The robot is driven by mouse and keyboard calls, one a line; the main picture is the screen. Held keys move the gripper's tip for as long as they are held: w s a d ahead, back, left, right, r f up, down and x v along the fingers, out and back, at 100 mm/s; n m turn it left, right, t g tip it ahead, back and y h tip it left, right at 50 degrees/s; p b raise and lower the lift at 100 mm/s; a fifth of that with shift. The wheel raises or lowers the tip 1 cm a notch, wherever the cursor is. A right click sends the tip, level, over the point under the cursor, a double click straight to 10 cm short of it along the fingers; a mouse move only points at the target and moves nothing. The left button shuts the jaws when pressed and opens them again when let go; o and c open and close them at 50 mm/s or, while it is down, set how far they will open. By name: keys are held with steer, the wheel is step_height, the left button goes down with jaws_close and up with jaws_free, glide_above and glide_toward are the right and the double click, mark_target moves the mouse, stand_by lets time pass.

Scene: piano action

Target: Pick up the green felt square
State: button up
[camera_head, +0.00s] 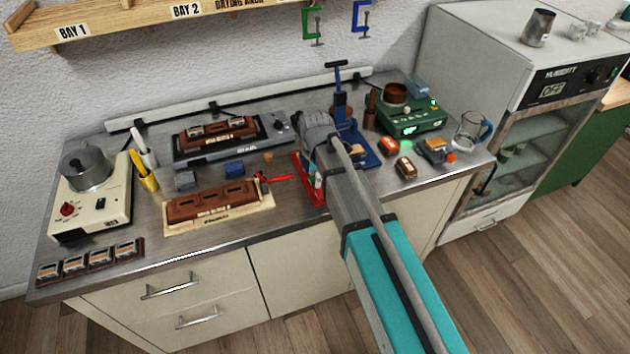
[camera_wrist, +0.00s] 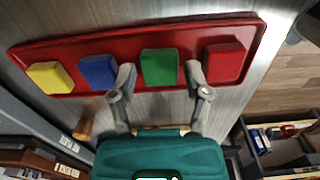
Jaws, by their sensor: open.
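The green felt square (camera_wrist: 159,66) lies in a red tray (camera_wrist: 110,42) in the wrist view, between a blue square (camera_wrist: 99,71) and a red square (camera_wrist: 224,62). A yellow square (camera_wrist: 50,77) is at the tray's left end. My gripper (camera_wrist: 161,75) is open, with one fingertip on either side of the green square and nothing held. I cannot tell how far above the tray the fingertips are. In the head view the red tray (camera_head: 297,167) is partly hidden behind my arm, and the green square cannot be made out clearly.
A blue clamp stand (camera_head: 362,150) stands close right of my arm. A red-handled tool (camera_head: 276,178) and a brown block on a pale board (camera_head: 212,204) lie left of the tray. A green box (camera_head: 411,118) and a glass jug (camera_head: 468,132) are farther right.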

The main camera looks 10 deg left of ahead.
steer(key=c, duration=0.5)
steer(key=shift+r, duration=0.15)
stand_by(0.3)
step_height(320, 180, up, 3)
steer(key=p, duration=0.3)
steer(key=shift+s+d+r+p, duration=1.1)
steer(key=shift+s+r+p, duration=0.55)
steer(key=shift+s, duration=0.4)
steer(key=shift+s+d+r+p, duration=1.15)
steer(key=shift+s+r+p, duration=0.5)
steer(key=shift+s, duration=0.45)
steer(key=shift+s+d+r+p, duration=1.1)
steer(key=shift+s+r+p, duration=0.55)
steer(key=shift+s, duration=0.4)
steer(key=shift+f, duration=0.15)
